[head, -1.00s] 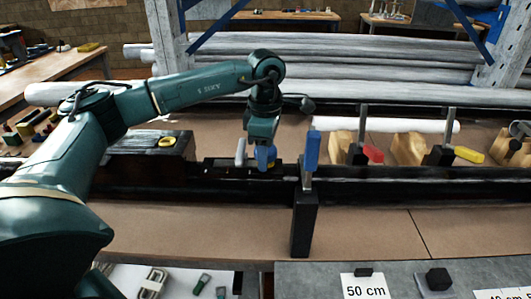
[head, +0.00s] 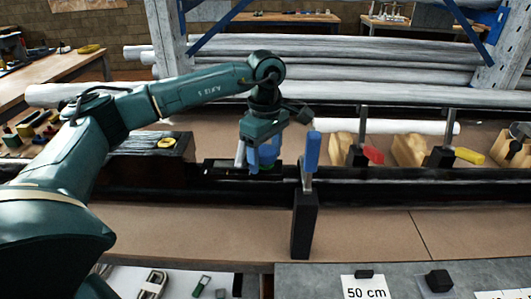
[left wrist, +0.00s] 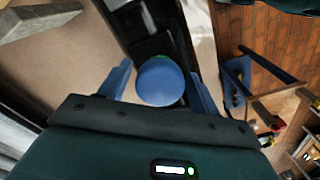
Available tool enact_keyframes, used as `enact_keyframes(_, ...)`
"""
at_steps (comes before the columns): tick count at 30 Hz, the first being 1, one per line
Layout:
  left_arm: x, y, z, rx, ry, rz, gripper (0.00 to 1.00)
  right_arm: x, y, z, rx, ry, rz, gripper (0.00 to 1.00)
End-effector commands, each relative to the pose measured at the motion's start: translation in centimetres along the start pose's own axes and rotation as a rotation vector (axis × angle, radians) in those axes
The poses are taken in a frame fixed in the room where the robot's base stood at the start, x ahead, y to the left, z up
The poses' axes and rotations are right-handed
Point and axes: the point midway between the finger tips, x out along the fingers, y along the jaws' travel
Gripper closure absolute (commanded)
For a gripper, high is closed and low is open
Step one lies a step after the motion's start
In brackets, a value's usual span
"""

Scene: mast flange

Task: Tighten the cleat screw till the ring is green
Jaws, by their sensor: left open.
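The cleat screw's round blue knob (left wrist: 160,82) shows in the left wrist view, seen from above on a dark fixture (left wrist: 150,30). A thin sliver of green, seemingly the ring (left wrist: 187,60), shows at the knob's far edge; the rest of it is hidden under the knob. My left gripper (head: 261,156) points down over the fixture on the dark beam in the head view. In the left wrist view its blue fingers stand apart on either side of the knob, with gaps, so it is open. My right gripper is not in view.
An upright clamp with a blue handle (head: 311,152) stands just right of my left gripper. Clamps with red (head: 373,155) and yellow (head: 470,156) handles stand farther right. A yellow ring-shaped item (head: 167,143) lies on a dark block to the left. The brown front surface is largely clear.

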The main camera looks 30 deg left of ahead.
Motion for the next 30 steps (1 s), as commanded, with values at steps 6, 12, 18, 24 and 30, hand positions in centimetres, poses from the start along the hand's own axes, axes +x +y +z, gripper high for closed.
enact_keyframes(6, -0.2, 0.0, 0.0, -0.001, 0.000, 0.001, 0.37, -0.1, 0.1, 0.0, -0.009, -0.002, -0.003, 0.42)
enact_keyframes(12, -2.0, 0.0, 0.0, -0.002, 0.000, 0.001, 0.37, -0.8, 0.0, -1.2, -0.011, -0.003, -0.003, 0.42)
enact_keyframes(18, -4.5, 0.0, 0.0, -0.002, 0.000, 0.001, 0.37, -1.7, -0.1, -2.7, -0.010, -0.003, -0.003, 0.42)
enact_keyframes(24, -5.1, 0.0, 0.0, -0.002, 0.000, 0.000, 0.37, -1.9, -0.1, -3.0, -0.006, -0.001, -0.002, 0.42)
enact_keyframes(30, -5.0, 0.0, 0.0, -0.002, 0.000, 0.000, 0.37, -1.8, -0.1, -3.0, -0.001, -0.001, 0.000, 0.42)
